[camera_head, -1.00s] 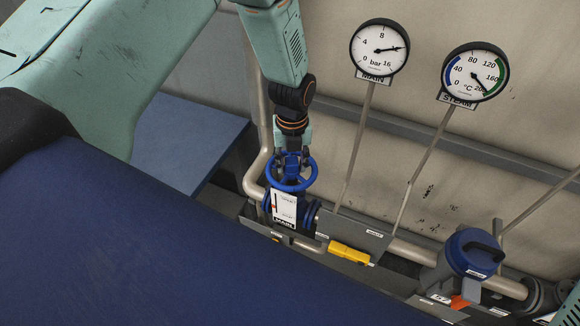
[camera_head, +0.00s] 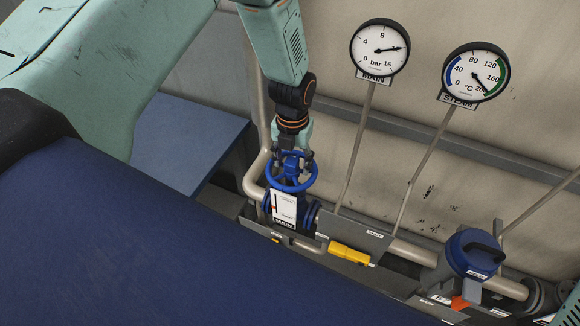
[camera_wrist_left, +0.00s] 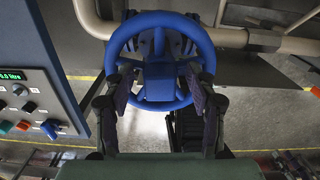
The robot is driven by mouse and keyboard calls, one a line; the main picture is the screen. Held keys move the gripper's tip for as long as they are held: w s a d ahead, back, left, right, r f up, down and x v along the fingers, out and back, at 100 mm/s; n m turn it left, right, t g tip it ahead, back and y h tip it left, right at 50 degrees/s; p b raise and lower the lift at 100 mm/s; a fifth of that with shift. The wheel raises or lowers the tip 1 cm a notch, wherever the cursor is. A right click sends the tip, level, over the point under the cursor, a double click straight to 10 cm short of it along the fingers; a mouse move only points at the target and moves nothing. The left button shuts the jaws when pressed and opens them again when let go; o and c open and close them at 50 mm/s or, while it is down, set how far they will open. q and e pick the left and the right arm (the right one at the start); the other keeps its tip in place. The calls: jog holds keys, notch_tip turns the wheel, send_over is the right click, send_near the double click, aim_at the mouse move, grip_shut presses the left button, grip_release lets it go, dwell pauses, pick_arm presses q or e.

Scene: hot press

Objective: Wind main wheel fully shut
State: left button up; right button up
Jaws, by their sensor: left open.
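The blue main wheel (camera_head: 291,184) sits on top of the blue valve above a white plate labelled MAIN (camera_head: 284,208). In the left wrist view the wheel (camera_wrist_left: 160,20) fills the upper middle, with its spokes and hub showing. I cannot tell whether the fingers touch the rim. A red pointer mark shows on the plate's left side.
The MAIN gauge (camera_head: 380,48) and the STEAM gauge (camera_head: 476,75) stand on thin posts behind. A yellow handle (camera_head: 349,254) lies to the right of the valve. A blue-lidded unit (camera_head: 474,252) stands farther right. A control panel (camera_wrist_left: 30,105) is at the left in the wrist view.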

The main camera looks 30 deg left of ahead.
pick_arm(q)
jog(key=shift+s, duration=0.1)
jog(key=shift+s+d+f, duration=0.1)
jog(key=shift+s, duration=0.1)
jog(key=n, duration=1.7)
jog(key=shift+n, duration=0.4)
jog(key=shift+n, duration=0.3)
